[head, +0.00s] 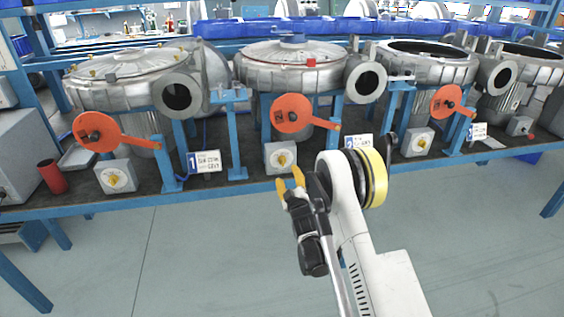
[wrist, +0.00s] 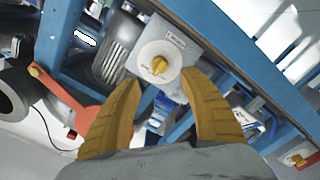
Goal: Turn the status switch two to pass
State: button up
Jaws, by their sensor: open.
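The switch in front of my gripper is a grey box with a white round dial and a yellow knob (head: 281,159), mounted at the bench's front edge under the second blower from the left. A sign plate that seems to read 2 (head: 358,142) stands to its right. My gripper (head: 290,178) is open, with two yellow fingers just in front of and below this switch. In the wrist view the yellow knob (wrist: 160,65) lies just beyond the gap between the fingertips (wrist: 160,81), apparently not touched. The knob's marked position is too small to read.
Similar switches sit to the left (head: 116,176) and right (head: 417,142). An orange lever (head: 292,114) hangs above the middle switch. Blue posts (head: 236,135) stand along the bench front. A red cup (head: 52,177) is far left. The floor before the bench is clear.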

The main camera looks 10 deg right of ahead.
aim_at(283, 164)
jog(key=w+b, duration=0.2)
jog(key=w, duration=0.5)
jog(key=shift+w+f+b, duration=0.1)
jog(key=shift+w+b, duration=0.25)
jog(key=shift+w, duration=0.6)
grip_shut()
